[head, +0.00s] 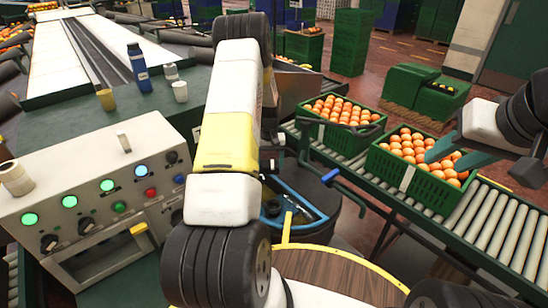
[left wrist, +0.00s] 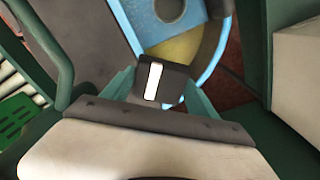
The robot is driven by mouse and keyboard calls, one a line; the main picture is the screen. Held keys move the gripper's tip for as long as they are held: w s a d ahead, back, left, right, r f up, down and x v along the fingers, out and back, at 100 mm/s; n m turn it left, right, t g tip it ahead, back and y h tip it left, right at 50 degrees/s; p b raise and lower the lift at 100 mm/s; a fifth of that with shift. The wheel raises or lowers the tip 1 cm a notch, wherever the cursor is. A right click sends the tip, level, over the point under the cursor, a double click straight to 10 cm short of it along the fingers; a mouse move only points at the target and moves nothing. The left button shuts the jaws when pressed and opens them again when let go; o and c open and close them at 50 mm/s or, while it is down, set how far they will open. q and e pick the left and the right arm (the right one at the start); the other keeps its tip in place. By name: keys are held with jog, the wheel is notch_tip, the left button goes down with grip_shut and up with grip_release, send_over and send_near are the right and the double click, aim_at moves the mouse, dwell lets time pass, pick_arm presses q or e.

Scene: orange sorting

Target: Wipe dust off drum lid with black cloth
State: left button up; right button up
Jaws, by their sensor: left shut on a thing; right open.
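My left gripper (left wrist: 160,92) shows in the left wrist view, its teal fingers shut on a dark, boxy thing (left wrist: 172,88) with a white strip. I cannot tell whether this is the black cloth. Behind it are a tan surface, a curved light-blue rim (left wrist: 212,62) and a blue plate with a round hole. In the head view, a dark round drum-like body with a blue rim (head: 318,212) is partly behind my left arm, which hides the left gripper. I cannot make out dust. My right gripper (head: 445,150) is open over an orange crate.
Green crates of oranges (head: 410,178) stand on a roller conveyor (head: 500,225) at right. A control panel (head: 95,215) with lit buttons is at left, with a blue bottle (head: 138,68) and cups behind it. A round brown top with a yellow edge (head: 375,268) is in front.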

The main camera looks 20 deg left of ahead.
pick_arm(q)
jog(key=shift+s+r, duration=0.1)
jog(key=shift+r, duration=1.2)
